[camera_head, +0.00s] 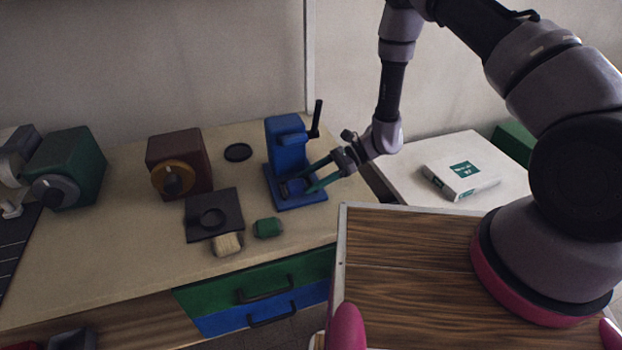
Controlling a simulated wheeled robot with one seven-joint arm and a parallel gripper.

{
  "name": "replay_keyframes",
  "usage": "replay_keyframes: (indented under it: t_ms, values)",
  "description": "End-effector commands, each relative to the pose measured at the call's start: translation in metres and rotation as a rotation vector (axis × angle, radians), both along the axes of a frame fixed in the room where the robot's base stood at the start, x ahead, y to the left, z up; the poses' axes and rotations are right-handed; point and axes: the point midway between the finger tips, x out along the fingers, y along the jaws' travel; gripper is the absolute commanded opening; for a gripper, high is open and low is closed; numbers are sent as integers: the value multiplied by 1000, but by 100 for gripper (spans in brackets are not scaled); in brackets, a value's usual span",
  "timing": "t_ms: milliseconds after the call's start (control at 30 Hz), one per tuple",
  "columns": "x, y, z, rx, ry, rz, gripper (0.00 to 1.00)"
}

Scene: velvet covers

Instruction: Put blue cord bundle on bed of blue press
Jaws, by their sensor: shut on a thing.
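The blue press (285,145) stands at the right end of the workbench, with a black lever at its upper right and a flat blue bed (312,198) at its foot. My gripper (304,183) reaches in from the right, its green fingers low over the bed. It is shut on a small dark blue thing, the blue cord bundle (295,187), mostly hidden by the fingers and the press's shadow. The bundle is at the bed, under the press head. I cannot tell whether it touches the bed.
A green bundle (268,228) and a cream bundle (228,244) lie in front, near a dark square mat (214,228). A brown box with a yellow dial (180,162) and a green machine (66,167) stand left. A white box (461,180) lies on the right-hand table.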

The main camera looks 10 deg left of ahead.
Motion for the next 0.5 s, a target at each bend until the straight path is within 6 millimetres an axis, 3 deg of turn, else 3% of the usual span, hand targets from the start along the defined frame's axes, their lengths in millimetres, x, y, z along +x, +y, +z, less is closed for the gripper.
replay_keyframes:
  t_ms: [33, 100, 500]
  values:
    - [0, 0, -1, 0, 0, 0, 71]
    - [0, 0, -1, 0, 0, 0, 93]
    - [2, 0, 3, 2, -3, -3, 93]
